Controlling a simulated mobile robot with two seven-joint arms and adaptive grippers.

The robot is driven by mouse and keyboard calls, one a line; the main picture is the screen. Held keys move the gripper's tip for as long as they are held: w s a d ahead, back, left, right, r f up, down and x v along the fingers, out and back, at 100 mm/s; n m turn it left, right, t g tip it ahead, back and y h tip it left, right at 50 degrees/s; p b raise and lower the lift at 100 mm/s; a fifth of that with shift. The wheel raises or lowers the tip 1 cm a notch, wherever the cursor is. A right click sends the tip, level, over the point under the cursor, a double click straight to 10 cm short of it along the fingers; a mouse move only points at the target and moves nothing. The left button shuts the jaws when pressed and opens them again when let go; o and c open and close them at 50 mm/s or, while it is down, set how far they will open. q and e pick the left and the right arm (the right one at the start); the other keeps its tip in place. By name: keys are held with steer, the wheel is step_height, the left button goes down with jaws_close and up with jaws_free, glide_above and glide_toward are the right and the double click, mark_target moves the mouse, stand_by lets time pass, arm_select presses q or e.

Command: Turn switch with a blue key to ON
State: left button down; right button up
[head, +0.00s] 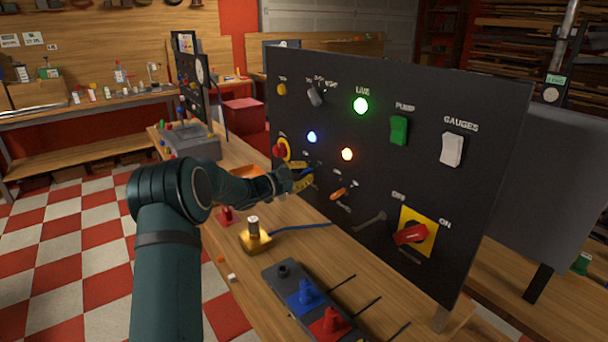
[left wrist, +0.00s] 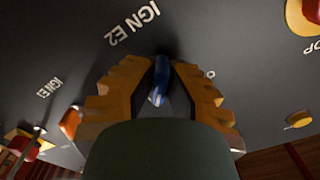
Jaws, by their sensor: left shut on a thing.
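The black control panel (head: 390,110) stands upright on the wooden bench. My left gripper (head: 301,178) reaches its lower left part and is shut on the blue key (head: 308,171). In the left wrist view the blue key (left wrist: 158,82) lies between the yellow fingers of the gripper (left wrist: 160,75), beside the lettering IGN E2. The key's switch position cannot be told, as the fingers cover the markings around it. An orange key (head: 345,191) sits just right of it on the panel; it also shows in the left wrist view (left wrist: 70,122). My right gripper is not in view.
A red stop button (head: 279,151) on yellow is close left of the gripper. A red rotary switch (head: 410,233) on a yellow plate is lower right. Blue and orange lamps glow above the keys. On the bench stand a yellow block (head: 255,241) and a grey lever box (head: 285,287).

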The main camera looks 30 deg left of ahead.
arm_select(q)
steer(key=c, duration=1)
jaws_free()
steer(key=v, duration=1.2)
steer(key=shift+d, duration=0.1)
